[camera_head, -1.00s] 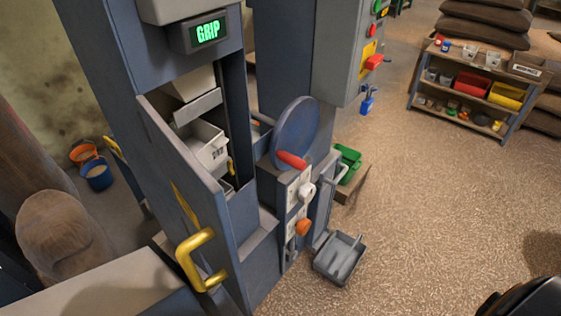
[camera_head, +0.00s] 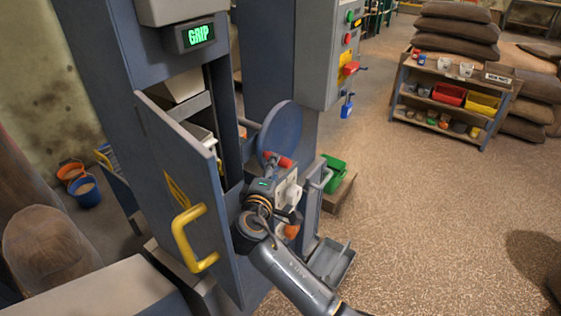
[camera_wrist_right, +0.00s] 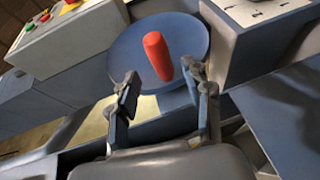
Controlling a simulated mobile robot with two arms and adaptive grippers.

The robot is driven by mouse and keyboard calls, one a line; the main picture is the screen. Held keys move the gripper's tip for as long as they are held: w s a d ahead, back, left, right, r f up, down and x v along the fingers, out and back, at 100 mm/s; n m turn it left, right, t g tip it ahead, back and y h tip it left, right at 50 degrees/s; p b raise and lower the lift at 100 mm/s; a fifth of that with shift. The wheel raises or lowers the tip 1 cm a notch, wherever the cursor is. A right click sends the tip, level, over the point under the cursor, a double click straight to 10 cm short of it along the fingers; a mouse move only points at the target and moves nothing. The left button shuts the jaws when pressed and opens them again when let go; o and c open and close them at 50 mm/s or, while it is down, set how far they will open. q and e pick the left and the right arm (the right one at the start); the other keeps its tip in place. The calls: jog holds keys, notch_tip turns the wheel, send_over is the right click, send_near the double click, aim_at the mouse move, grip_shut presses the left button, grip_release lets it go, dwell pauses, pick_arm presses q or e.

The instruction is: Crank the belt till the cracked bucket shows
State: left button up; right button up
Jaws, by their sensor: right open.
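The red crank handle (camera_head: 279,160) sticks out from the blue crank disc (camera_head: 281,130) on the front of the elevator. My right gripper (camera_head: 272,168) is at this handle. In the right wrist view, the open fingers of the right gripper (camera_wrist_right: 160,90) stand either side of the lower part of the red handle (camera_wrist_right: 157,55), in front of the blue disc (camera_wrist_right: 135,45); I cannot tell whether they touch it. A pale bucket (camera_head: 200,132) shows partly in the hatch behind the open door (camera_head: 185,150); no crack is visible on it. My left gripper is out of view.
A green-lit display (camera_head: 198,36) above the hatch reads GRIP. The door's yellow handle (camera_head: 188,240) juts forward. A grey tray (camera_head: 331,262) and a green bin (camera_head: 333,170) lie right of the elevator. A shelf (camera_head: 445,100) stands farther back. Open floor lies between.

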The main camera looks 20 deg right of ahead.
jog(key=x, duration=0.6)
jog(key=shift+f+p, duration=0.15)
jog(key=shift+p, duration=0.15)
grip_shut()
